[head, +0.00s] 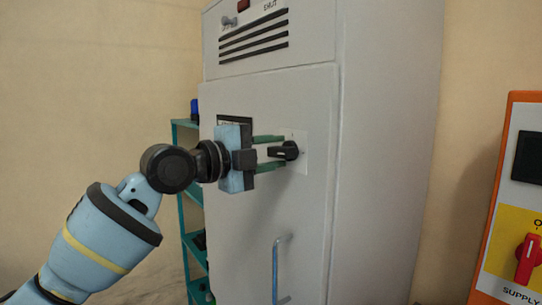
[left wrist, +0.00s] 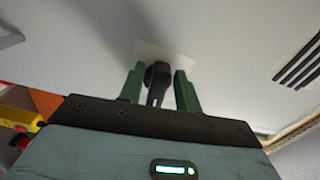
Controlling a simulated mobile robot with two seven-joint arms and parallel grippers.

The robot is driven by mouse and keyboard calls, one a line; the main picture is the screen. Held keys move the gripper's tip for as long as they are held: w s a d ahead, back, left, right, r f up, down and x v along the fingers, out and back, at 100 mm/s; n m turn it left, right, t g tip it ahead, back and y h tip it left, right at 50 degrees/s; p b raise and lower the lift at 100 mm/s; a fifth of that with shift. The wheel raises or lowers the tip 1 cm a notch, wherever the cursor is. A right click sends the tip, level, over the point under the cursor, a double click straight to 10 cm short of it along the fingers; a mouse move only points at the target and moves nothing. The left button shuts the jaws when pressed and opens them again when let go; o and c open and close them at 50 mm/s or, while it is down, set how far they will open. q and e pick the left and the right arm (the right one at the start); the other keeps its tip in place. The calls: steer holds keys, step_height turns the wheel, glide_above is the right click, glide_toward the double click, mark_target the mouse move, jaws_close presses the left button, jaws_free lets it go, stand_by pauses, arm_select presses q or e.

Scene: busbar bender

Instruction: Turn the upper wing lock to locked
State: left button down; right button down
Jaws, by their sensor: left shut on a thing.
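The upper wing lock is a black wing knob (head: 289,150) on a pale square plate (head: 299,165) high on the grey cabinet door. Its wing lies roughly level in the head view. My left gripper (head: 270,153) comes in from the left, with one green finger above the wing and one below it. In the left wrist view the black wing (left wrist: 157,86) stands between the two green fingers of my left gripper (left wrist: 160,82), which is shut on it. The exact contact at the fingertips is hard to see. My right gripper is not in view.
A blue-grey door handle (head: 277,270) is lower on the cabinet door (head: 240,230). A teal shelf (head: 185,200) stands behind at left. An orange-edged supply panel with a red switch (head: 527,258) is at right. Wall lies behind.

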arm_select(q)
steer(key=shift+m, duration=0.6)
steer(key=shift+r, duration=0.1)
steer(key=c, duration=1.3)
jaws_free()
steer(key=b+v, duration=0.1)
steer(key=v, duration=0.6)
steer(key=shift+s+a, duration=0.25)
steer(key=shift+a, duration=0.05)
